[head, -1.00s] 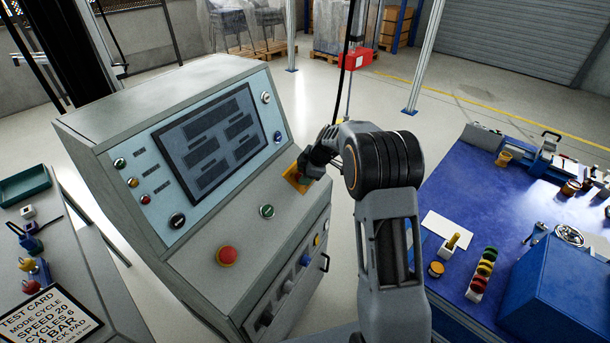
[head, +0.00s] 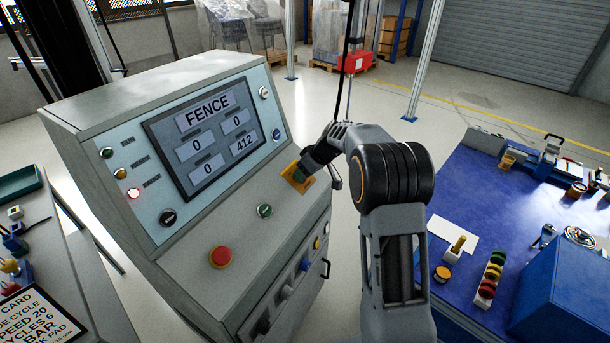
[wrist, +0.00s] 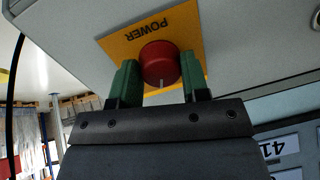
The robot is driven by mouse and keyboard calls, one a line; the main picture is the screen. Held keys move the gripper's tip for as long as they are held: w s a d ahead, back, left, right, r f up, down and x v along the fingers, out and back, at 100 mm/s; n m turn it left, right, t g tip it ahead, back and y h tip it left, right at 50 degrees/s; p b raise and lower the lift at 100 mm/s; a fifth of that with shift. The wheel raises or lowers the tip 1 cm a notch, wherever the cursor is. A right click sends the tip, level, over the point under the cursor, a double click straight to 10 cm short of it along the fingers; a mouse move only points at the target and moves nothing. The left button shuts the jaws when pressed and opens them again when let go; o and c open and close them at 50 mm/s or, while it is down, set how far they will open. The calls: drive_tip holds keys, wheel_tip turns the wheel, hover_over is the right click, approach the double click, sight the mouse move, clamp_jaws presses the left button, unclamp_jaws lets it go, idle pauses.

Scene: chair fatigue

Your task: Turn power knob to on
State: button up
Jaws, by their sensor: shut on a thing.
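The power knob (wrist: 160,62) is a red round knob with a pale index mark, on a yellow plate (wrist: 113,43) lettered POWER. In the wrist view my gripper (wrist: 160,85) has its green fingers on both sides of the knob, shut on it. In the head view my gripper (head: 303,172) is at the yellow plate (head: 290,175) on the right of the console's sloped panel, and it hides the knob. The console screen (head: 205,135) is lit and reads FENCE, with several number boxes, one showing 412.
A red mushroom button (head: 220,257) and a green button (head: 264,210) sit on the console ledge near my arm. A blue workbench (head: 460,225) with small parts is on the right. A grey table with a test card (head: 35,318) is on the left.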

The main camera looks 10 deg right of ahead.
drive_tip(key=shift+w+r+m, duration=0.1)
drive_tip(key=shift+m, duration=0.7)
drive_tip(key=o, duration=0.9)
drive_tip(key=v, duration=1.3)
drive_tip(key=shift+s+d+r, duration=0.2)
drive_tip(key=shift+s+d, duration=0.05)
drive_tip(key=shift+d, duration=0.05)
drive_tip(key=shift+m, duration=0.3)
